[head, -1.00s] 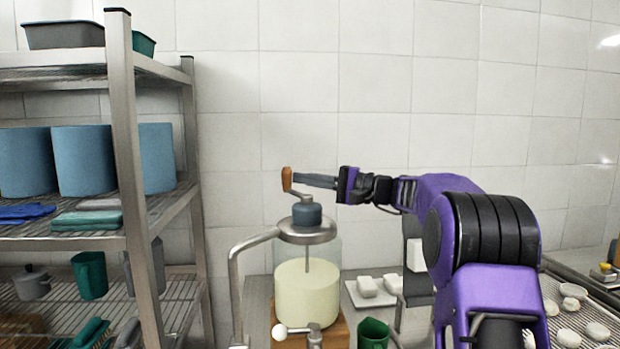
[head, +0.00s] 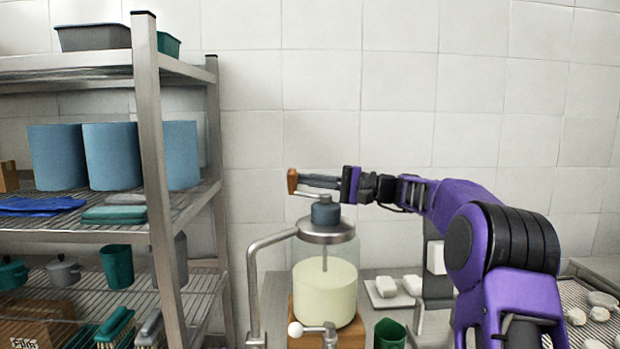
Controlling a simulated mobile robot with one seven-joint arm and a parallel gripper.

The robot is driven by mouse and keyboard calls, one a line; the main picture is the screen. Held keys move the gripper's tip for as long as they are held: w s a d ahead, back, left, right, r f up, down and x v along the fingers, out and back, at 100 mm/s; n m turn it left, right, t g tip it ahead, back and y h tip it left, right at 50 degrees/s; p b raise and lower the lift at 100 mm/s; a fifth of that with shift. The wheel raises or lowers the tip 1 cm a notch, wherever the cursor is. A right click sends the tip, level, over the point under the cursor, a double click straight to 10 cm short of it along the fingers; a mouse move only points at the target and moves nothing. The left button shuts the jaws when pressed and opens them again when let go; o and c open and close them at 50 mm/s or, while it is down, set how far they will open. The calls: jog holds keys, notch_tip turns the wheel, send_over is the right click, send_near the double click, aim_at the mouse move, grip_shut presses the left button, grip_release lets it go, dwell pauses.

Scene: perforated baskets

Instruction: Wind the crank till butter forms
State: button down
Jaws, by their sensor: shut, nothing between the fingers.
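The churn is a clear glass jar (head: 338,251) with pale cream-coloured contents (head: 324,290), standing on a wooden base. A metal lid (head: 327,232) with a dark blue-grey hub (head: 326,211) tops it. The crank arm (head: 314,194) runs left from the hub to an upright wooden handle (head: 292,181). My gripper (head: 303,180) is shut and empty, pointing left just above the crank arm. Its fingertips are at the right side of the handle and look to be touching it. Whether there is a small gap is hard to tell.
A metal frame (head: 252,290) stands left of the jar, with a white-knobbed tap (head: 296,329) in front. A green cup (head: 389,334) and a tray of pale blocks (head: 387,303) are to the right. A shelf rack (head: 158,150) fills the left. The wall behind is clear.

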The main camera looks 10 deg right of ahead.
aim_at(295, 182)
jog(key=n+g, duration=0.2)
jog(key=g, duration=0.1)
jog(key=a+n+g+y, duration=0.1)
jog(key=g, duration=0.1)
jog(key=shift+s+p, duration=0.35)
jog(key=shift+s+a, duration=0.3)
jog(key=shift+a, duration=0.05)
jog(key=shift+s+a+n+g, duration=0.2)
jog(key=shift+n+g, duration=0.25)
jog(key=shift+g, duration=0.3)
jog(key=shift+s+a+n+g, duration=0.15)
jog(key=shift+n+g, duration=0.3)
jog(key=shift+g, duration=0.3)
jog(key=shift+w+d+m+t, duration=0.25)
jog(key=shift+m+t, duration=0.15)
jog(key=shift+t, duration=0.4)
